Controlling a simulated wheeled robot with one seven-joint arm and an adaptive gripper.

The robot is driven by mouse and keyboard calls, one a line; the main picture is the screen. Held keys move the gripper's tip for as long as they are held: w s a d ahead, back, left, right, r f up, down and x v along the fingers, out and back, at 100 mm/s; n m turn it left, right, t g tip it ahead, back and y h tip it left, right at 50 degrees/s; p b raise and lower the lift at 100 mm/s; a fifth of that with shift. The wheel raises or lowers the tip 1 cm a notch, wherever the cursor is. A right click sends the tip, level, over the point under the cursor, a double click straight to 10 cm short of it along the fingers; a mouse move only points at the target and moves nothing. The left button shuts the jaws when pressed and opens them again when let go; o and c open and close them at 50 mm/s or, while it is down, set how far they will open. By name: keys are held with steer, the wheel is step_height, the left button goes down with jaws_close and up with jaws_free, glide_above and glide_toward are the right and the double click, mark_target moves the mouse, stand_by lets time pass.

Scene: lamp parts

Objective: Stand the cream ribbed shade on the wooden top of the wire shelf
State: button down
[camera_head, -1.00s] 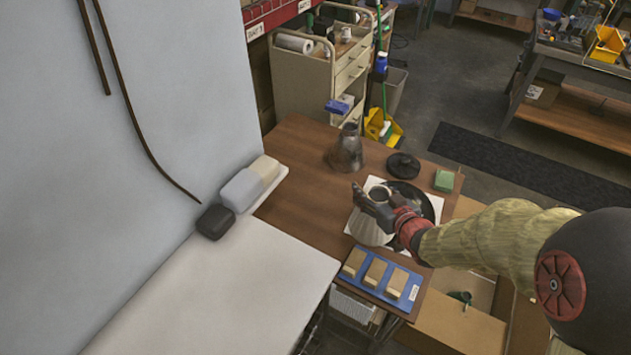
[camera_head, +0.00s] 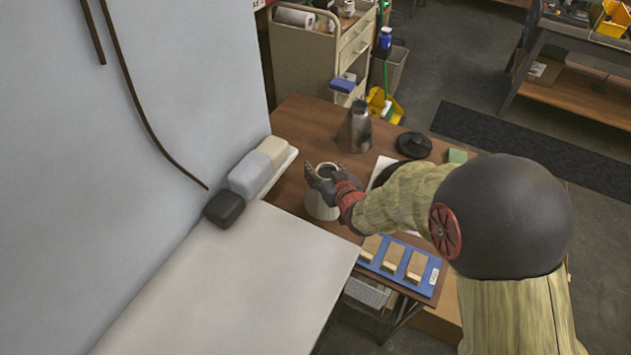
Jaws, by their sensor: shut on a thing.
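The cream ribbed shade (camera_head: 321,208) is upright, narrow end up, near the left edge of the brown wooden top (camera_head: 300,125). My gripper (camera_head: 326,173) is shut on its upper rim, reaching in from the right. The shade's right side is partly hidden by my gripper. I cannot tell whether its lower edge touches the wood or hangs just above it. Wire mesh (camera_head: 367,292) shows below the front of the wooden top.
A dark metal shade (camera_head: 358,130) and a black round part (camera_head: 413,145) stand behind. A blue tray (camera_head: 400,262) with tan blocks lies in front. A white surface (camera_head: 230,280) borders the left, with grey and cream blocks (camera_head: 255,170) by the wall. My arm covers the right side.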

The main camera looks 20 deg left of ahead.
steer(key=shift+a+f, duration=0.7)
steer(key=shift+f, duration=0.05)
steer(key=f, duration=0.1)
steer(key=f+b, duration=0.2)
steer(key=f, duration=0.1)
steer(key=shift+a, duration=0.25)
steer(key=shift+s+r, duration=0.1)
steer(key=shift+r, duration=0.05)
steer(key=c, duration=0.8)
jaws_free()
steer(key=shift+o, duration=0.3)
steer(key=p+v, duration=0.2)
steer(key=v, duration=0.4)
steer(key=shift+s+d+r, duration=0.15)
steer(key=shift+d, duration=0.05)
steer(key=shift+s+d, duration=0.35)
